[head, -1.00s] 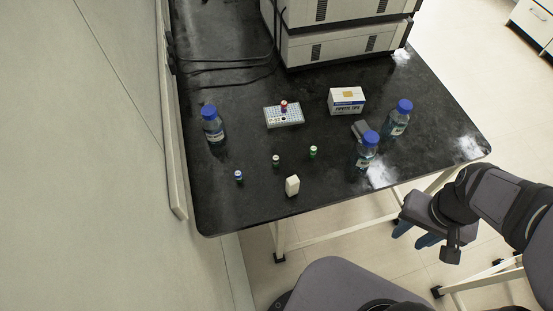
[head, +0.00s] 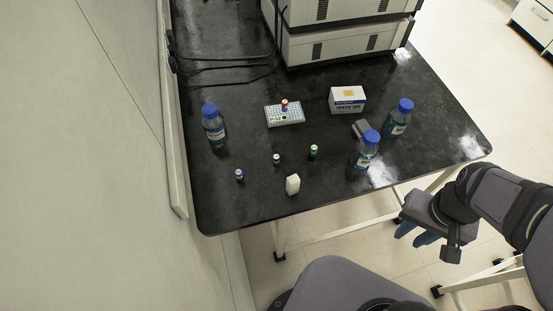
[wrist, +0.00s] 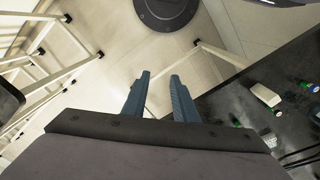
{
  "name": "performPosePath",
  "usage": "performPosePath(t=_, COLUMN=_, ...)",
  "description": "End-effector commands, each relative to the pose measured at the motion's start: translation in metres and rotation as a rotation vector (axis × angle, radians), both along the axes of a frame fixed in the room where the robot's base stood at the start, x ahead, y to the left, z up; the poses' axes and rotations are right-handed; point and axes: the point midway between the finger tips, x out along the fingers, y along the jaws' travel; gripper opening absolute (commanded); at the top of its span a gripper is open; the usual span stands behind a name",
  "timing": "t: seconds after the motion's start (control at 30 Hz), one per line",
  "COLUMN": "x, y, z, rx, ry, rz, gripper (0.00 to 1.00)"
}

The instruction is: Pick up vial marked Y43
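Several small capped vials stand on the black bench. A red-capped vial (head: 284,106) stands at the rack (head: 285,117). No marking is readable, so I cannot tell which vial is Y43. My gripper (head: 415,233) is off the bench's front right edge, over the floor, far from the vials. In the wrist view its two blue fingers (wrist: 157,85) are apart with nothing between them.
Blue-capped bottles stand at the left (head: 213,126) and right (head: 398,118), with another near the front (head: 366,152). A white block (head: 293,185) stands near the front edge. A labelled box (head: 347,100) and a large instrument (head: 340,40) are behind. Cables cross the back left.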

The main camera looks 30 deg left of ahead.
Motion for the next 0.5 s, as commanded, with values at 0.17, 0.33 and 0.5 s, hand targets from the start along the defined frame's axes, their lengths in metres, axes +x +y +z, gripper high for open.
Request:
performPosePath(t=0.17, x=0.002, y=0.000, z=0.010, rx=0.000, ry=-0.005, rz=0.000, gripper=0.26)
performPosePath(t=0.33, x=0.002, y=0.000, z=0.034, rx=0.000, ry=-0.006, rz=0.000, gripper=0.26)
performPosePath(t=0.5, x=0.009, y=0.012, z=0.044, rx=0.018, ry=-0.031, rz=0.026, gripper=0.26)
